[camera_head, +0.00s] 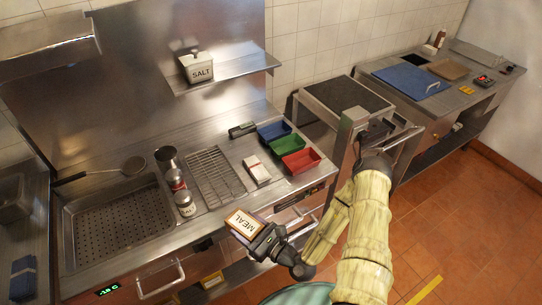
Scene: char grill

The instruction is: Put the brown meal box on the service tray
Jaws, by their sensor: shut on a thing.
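My gripper (250,231) is shut on the brown meal box (241,222), which has a white label reading MEAL. It holds the box in front of the steel counter's front edge, tilted, with the label facing up. The gripper's dark body covers the box's right end. I cannot tell for certain which thing is the service tray. A perforated steel tray (118,222) is set in the counter at left, and a blue lidded or flat tray-like piece with a handle (412,80) lies on the far right counter.
A skimmer (133,165) lies behind the perforated tray. A dark-topped station (345,94) stands at right.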

